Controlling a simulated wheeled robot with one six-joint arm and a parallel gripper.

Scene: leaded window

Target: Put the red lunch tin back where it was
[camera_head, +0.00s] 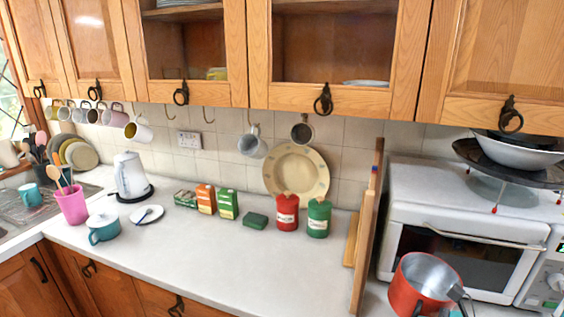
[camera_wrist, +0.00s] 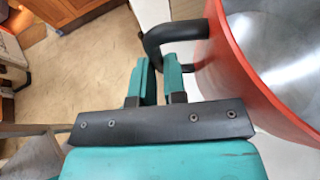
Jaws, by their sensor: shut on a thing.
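The red lunch tin (camera_head: 420,287) looks like an open, round, red pot with a bare metal inside. It is at the bottom right of the head view, in front of the white oven. In the wrist view the tin (camera_wrist: 262,75) fills the upper right, with its black handle (camera_wrist: 185,32) curving out to the left. My gripper (camera_wrist: 158,72) is teal and its fingers are shut on the handle. The tin is roughly upright and looks empty. Its underside is hidden, so I cannot tell whether it touches anything.
A white oven (camera_head: 465,225) stands behind the tin. Wooden boards (camera_head: 366,235) lean upright left of it. A red canister (camera_head: 287,212) and green canister (camera_head: 318,218) stand on the counter (camera_head: 250,262), whose front middle is clear. Wooden cupboards (camera_head: 345,99) hang above.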

